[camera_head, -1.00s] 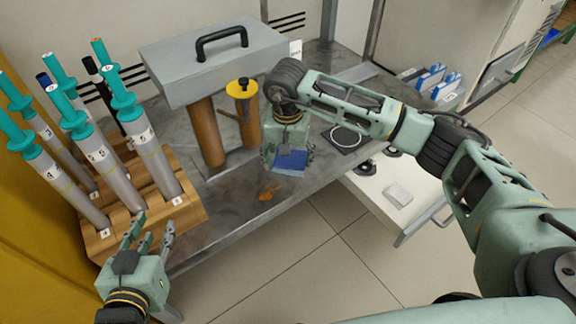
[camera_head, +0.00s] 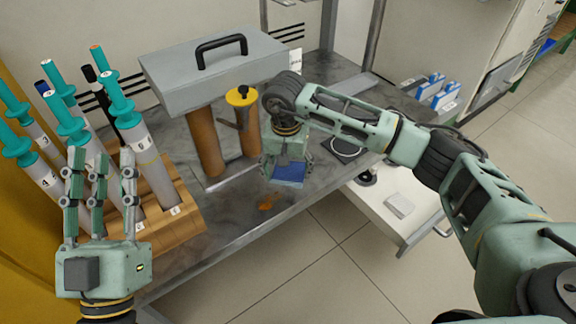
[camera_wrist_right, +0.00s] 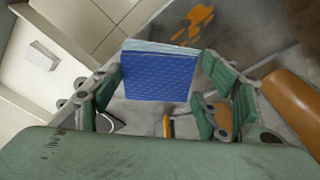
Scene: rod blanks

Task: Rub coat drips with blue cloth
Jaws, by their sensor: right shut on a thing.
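My right gripper (camera_head: 287,166) is shut on a blue cloth (camera_head: 289,175) over the grey metal bench (camera_head: 225,225). In the right wrist view, the cloth (camera_wrist_right: 160,76) hangs flat between the fingers (camera_wrist_right: 165,100). An orange drip patch (camera_head: 267,202) lies on the bench just left of and nearer than the cloth. The patch also shows in the right wrist view (camera_wrist_right: 193,24), beyond the cloth's far edge. I cannot tell whether the cloth touches the bench. My left gripper (camera_head: 100,170) is open and empty, fingers up and apart, in front of the wooden rack.
A wooden rack (camera_head: 185,225) holds several teal-topped rods at left. A grey box (camera_head: 212,75) with a black handle stands above brown cylinders (camera_head: 206,142) behind the cloth. An open white drawer (camera_head: 385,215) is at right.

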